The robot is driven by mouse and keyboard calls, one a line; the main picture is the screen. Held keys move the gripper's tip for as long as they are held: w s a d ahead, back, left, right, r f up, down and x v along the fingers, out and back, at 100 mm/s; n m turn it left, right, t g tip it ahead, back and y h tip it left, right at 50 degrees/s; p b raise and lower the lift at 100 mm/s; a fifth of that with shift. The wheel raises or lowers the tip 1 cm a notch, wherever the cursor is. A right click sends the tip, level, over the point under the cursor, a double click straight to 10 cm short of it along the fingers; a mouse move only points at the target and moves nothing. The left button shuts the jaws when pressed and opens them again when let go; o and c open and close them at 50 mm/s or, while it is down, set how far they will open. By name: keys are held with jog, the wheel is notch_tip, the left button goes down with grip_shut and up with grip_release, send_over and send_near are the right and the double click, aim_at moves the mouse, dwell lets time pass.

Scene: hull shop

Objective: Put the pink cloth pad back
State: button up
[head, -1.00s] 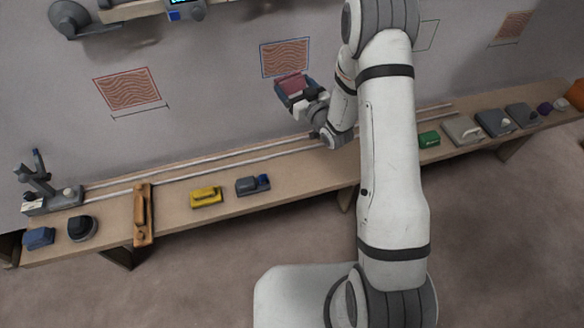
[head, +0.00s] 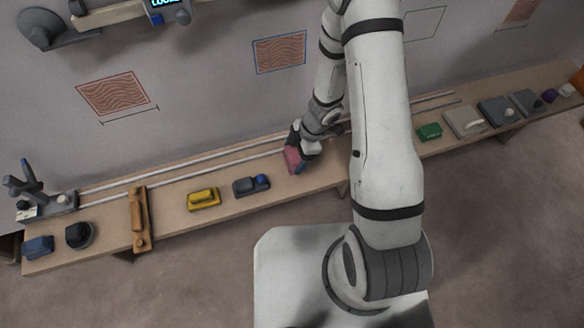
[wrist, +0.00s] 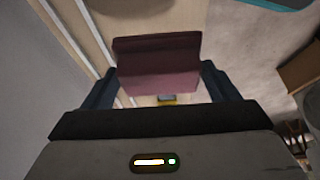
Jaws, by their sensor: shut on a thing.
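The pink cloth pad (head: 293,160) is in my gripper (head: 300,157) at the middle of the bench, right of the dark tool with the blue knob. In the wrist view the pad (wrist: 157,68) is a dull pink block with a darker top part, between the two dark fingers of my gripper (wrist: 160,85). The fingers are shut on its sides. The pad is low, at or just above the bench top; I cannot tell whether it touches. Its far side is hidden.
On the bench (head: 170,220) left of the pad are a dark block with a blue knob (head: 251,186), a yellow block (head: 203,199) and a wooden tool (head: 140,218). Right of my arm are a green block (head: 429,131) and several grey tools. Two rails run along the wall side.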

jog(key=f+b, duration=0.1)
jog(key=f, duration=0.3)
jog(key=f+b, duration=0.1)
jog(key=f, duration=0.4)
jog(key=shift+s+a+b, duration=0.1)
jog(key=shift+a+b, duration=0.1)
jog(key=shift+b, duration=0.1)
jog(key=shift+r, duration=0.1)
jog(key=shift+c, duration=0.3)
jog(key=o, duration=0.9)
jog(key=shift+r, duration=0.15)
